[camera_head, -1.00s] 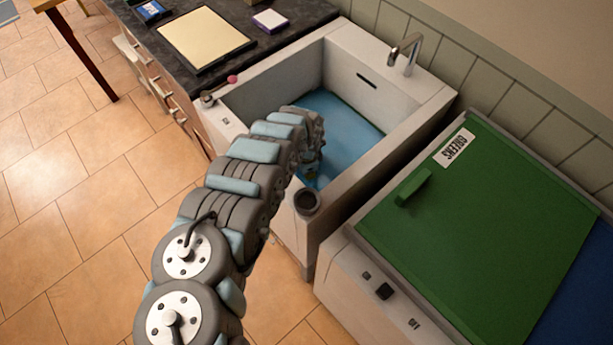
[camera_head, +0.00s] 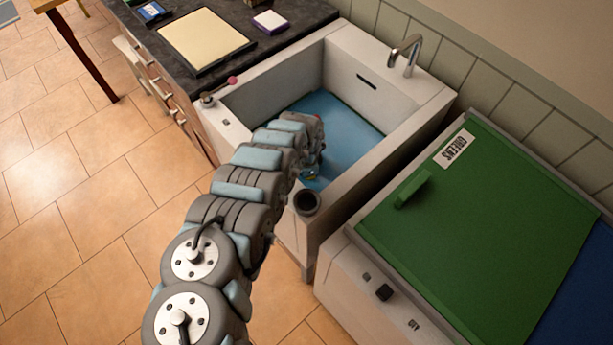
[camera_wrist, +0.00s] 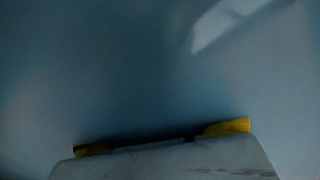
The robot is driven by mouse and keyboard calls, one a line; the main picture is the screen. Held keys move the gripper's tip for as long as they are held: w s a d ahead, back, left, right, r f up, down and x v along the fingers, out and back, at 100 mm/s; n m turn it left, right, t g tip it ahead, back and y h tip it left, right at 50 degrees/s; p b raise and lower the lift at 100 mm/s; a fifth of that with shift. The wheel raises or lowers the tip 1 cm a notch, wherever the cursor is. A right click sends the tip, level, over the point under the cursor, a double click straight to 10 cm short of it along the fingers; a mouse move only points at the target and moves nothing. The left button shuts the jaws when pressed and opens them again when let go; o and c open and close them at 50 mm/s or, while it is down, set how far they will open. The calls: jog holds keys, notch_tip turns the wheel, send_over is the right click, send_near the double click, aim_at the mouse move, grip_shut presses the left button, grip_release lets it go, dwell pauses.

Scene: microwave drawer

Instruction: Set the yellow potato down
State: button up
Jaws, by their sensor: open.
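My gripper (camera_head: 311,174) is down inside the white sink (camera_head: 425,105), over the blue basin floor (camera_head: 345,125), mostly hidden behind my arm in the head view. In the wrist view my gripper (camera_wrist: 160,139) is open, with two yellow patches far apart at the lower edge. These look like its fingertips. Plain blue surface fills the space beyond them. I cannot make out the yellow potato in either view. Part of the basin is hidden by my arm and the sink's near wall.
A faucet (camera_head: 405,52) stands at the sink's back rim. A dark round cup-like piece (camera_head: 307,201) is on the near rim. A green lid (camera_head: 490,220) labelled "GREENS" lies to the right. A dark counter (camera_head: 190,80) with a pale board (camera_head: 203,38) is at the left.

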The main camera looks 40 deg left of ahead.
jog(key=shift+f+b, duration=0.1)
jog(key=shift+b, duration=0.2)
notch_tip(320, 180, up, 17)
jog(key=p, duration=0.6)
jog(key=shift+w+p, duration=0.3)
jog(key=shift+p, duration=0.05)
jog(key=shift+o, duration=0.7)
jog(key=shift+r, duration=0.3)
jog(key=shift+s, duration=0.1)
